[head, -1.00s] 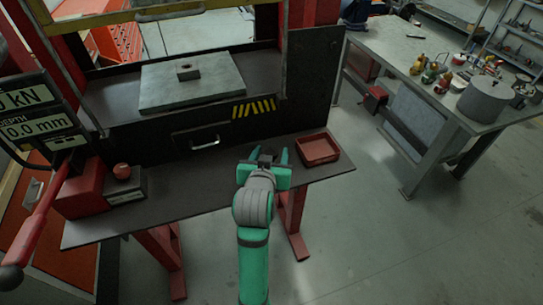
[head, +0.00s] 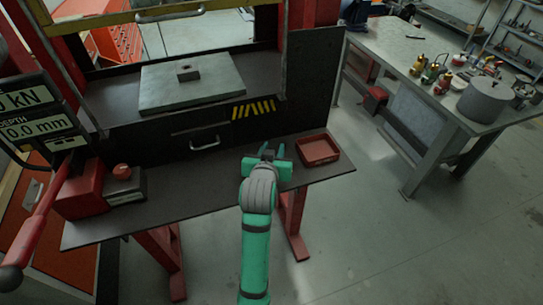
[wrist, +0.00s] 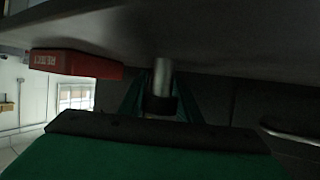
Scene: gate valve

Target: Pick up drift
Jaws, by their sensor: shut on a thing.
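My gripper (head: 268,152) is above the front shelf of the press, just left of the red tray. In the wrist view its two green fingers (wrist: 160,105) are shut on the drift (wrist: 162,76), a short silvery metal cylinder with a dark band by the fingers. The drift's far end reaches toward the grey shelf surface, which fills the top of the wrist view; I cannot tell whether it touches. In the head view my gripper mostly hides the drift.
The red tray (head: 318,150) is close on the right and also shows in the wrist view (wrist: 75,64). The press shelf (head: 190,185) is clear left of my gripper up to a red-capped block (head: 123,185). A steel plate (head: 190,84) lies on the press bed behind.

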